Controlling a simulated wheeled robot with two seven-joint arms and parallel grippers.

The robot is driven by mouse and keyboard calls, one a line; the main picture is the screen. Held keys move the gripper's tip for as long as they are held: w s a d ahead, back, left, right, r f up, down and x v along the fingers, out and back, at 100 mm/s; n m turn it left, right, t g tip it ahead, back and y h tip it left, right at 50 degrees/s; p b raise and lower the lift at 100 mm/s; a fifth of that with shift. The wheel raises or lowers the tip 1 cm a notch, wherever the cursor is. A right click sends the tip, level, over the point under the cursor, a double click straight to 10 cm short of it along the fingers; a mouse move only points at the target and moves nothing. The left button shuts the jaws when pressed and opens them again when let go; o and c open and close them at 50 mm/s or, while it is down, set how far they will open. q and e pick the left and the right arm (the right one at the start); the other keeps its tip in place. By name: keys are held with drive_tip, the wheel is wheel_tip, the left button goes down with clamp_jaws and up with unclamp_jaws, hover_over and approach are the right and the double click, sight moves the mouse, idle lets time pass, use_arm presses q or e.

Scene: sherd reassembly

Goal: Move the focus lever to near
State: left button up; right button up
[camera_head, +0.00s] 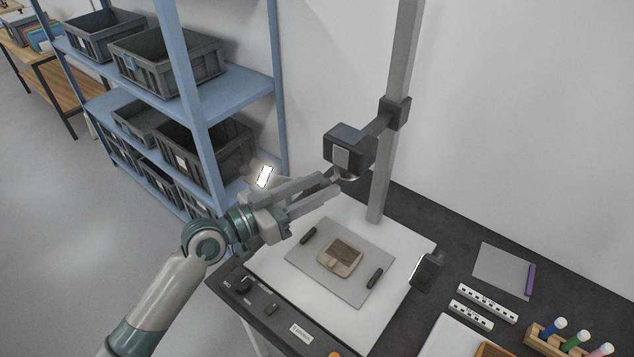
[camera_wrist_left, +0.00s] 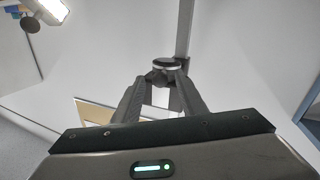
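The copy-stand camera (camera_head: 349,148) hangs on a column above the board, its lens pointing down with a light ring below it. The lens also shows in the left wrist view (camera_wrist_left: 167,64), just beyond my fingertips. My left gripper (camera_head: 335,186) reaches in from the left, close under and beside the lens. In the left wrist view its two fingers (camera_wrist_left: 168,80) stand apart with a gap between them. I cannot make out the focus lever; the fingertips cover part of the lens area. I cannot tell whether they touch it. My right gripper is not in view.
Lamps stand left (camera_head: 264,177) and right (camera_head: 427,271) of the board. Scale bars (camera_head: 487,302) and a pen rack (camera_head: 560,342) are at right. Shelves with bins (camera_head: 165,55) stand at left.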

use_arm(q)
clamp_jaws()
idle(0.4)
